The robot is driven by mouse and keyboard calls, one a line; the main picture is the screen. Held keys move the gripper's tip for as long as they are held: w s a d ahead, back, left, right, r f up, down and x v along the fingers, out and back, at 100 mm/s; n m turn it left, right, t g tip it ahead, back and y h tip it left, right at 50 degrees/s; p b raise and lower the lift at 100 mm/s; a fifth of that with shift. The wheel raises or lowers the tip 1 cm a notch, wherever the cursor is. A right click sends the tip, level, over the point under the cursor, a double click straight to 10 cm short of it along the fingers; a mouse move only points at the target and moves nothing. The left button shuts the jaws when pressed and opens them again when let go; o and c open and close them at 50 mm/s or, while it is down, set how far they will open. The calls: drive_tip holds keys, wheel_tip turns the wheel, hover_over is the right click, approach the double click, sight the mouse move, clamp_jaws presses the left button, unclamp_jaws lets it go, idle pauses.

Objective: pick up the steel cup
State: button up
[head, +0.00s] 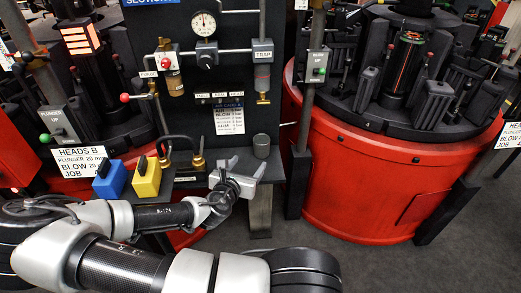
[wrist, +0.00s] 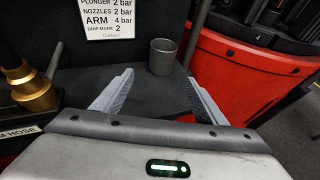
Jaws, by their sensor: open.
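The steel cup (head: 262,146) is a small grey cylinder standing upright on the right end of a dark shelf (wrist: 140,92). In the wrist view the cup (wrist: 162,57) stands ahead of my gripper (wrist: 158,85), between the lines of its two fingers but beyond their tips. In the head view my gripper (head: 247,172) is just in front of and slightly left of the cup. The fingers are spread wide with nothing between them, and I see no contact with the cup.
A blue block (head: 110,180) and a yellow block (head: 147,178) sit at the shelf's left. Brass fittings (wrist: 32,88) stand left of my gripper. A dark panel with gauge and valves rises behind the cup. A post (head: 300,150) and a red round machine (head: 360,180) stand to the right.

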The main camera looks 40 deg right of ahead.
sight(259, 151)
drive_tip(key=b+x, duration=0.1)
drive_tip(key=x, duration=0.7)
drive_tip(key=shift+f, duration=0.1)
drive_tip(key=b+x, duration=0.1)
drive_tip(key=x, duration=0.4)
drive_tip(key=shift+d, duration=0.2)
drive_tip(key=c, duration=1.2)
drive_tip(key=shift+c, duration=0.2)
drive_tip(key=shift+s+r, duration=0.1)
drive_tip(key=shift+r, duration=0.1)
